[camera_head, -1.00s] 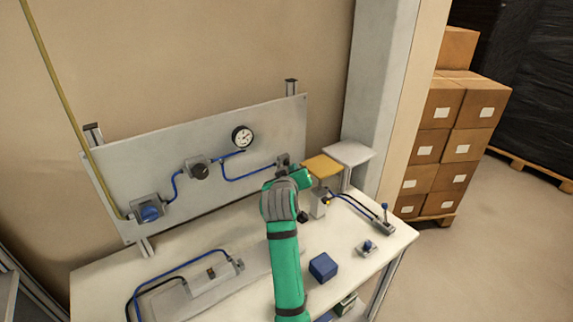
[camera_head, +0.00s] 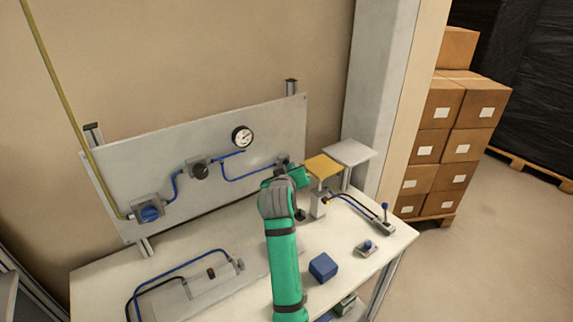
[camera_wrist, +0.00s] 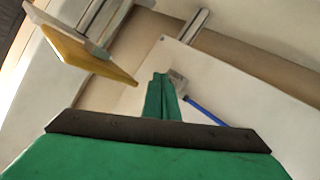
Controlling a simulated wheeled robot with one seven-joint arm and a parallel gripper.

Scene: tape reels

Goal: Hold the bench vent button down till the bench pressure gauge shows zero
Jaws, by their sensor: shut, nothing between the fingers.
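The pressure gauge (camera_head: 243,136), a round white dial with a dark rim, is on the grey back panel (camera_head: 125,165); its needle is too small to read. A small grey valve block (camera_head: 282,158) is at the panel's right end, where the blue tube ends. In the wrist view the block (camera_wrist: 179,82) shows right behind my fingertips. My gripper (camera_wrist: 161,80) is shut and empty, its green fingers together, pointing at the block. The button itself is hidden or cannot be made out, so I cannot tell whether the fingers touch or press it.
Right of my gripper stands a small stand with a yellow plate (camera_head: 322,166), also close at left in the wrist view (camera_wrist: 88,55). A blue cube (camera_head: 323,267) and a small lever block (camera_head: 384,224) are on the white bench (camera_head: 240,232). A round blue knob (camera_head: 150,213) is at the panel's left.

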